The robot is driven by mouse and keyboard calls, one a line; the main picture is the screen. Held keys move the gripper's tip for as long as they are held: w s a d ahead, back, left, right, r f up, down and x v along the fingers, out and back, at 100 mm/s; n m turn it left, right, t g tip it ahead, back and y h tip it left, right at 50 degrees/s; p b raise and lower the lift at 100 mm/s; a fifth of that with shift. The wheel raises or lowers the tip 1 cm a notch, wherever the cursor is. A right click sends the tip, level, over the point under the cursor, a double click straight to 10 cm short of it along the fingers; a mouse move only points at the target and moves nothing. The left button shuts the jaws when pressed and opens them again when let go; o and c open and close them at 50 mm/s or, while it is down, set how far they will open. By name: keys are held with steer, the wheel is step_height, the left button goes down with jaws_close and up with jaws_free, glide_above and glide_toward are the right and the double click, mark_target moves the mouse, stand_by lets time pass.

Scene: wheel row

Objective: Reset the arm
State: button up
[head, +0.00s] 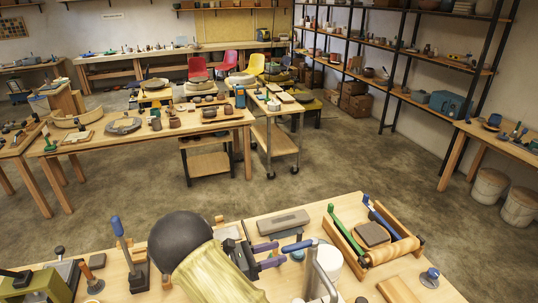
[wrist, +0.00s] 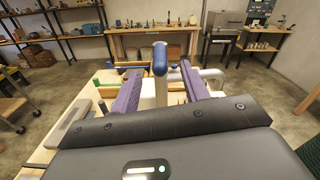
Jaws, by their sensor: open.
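My gripper (head: 279,253) is over the near workbench in the head view, at the end of my arm. Its two purple fingers stand apart. In the wrist view a blue-ended handle (wrist: 160,58) shows between the fingers, with a gap on both sides. Part of the gripper body is hidden behind my arm.
The near workbench (head: 262,212) is crowded. A wooden frame with rollers (head: 372,236) stands right of my gripper, and a grey block (head: 283,222) lies behind it. A blue-handled lever (head: 122,240) stands at left. Open floor (head: 330,165) lies beyond the bench.

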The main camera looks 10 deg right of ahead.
step_height(320, 180, up, 10)
steer(key=p, duration=0.9)
steer(key=shift+p, duration=0.4)
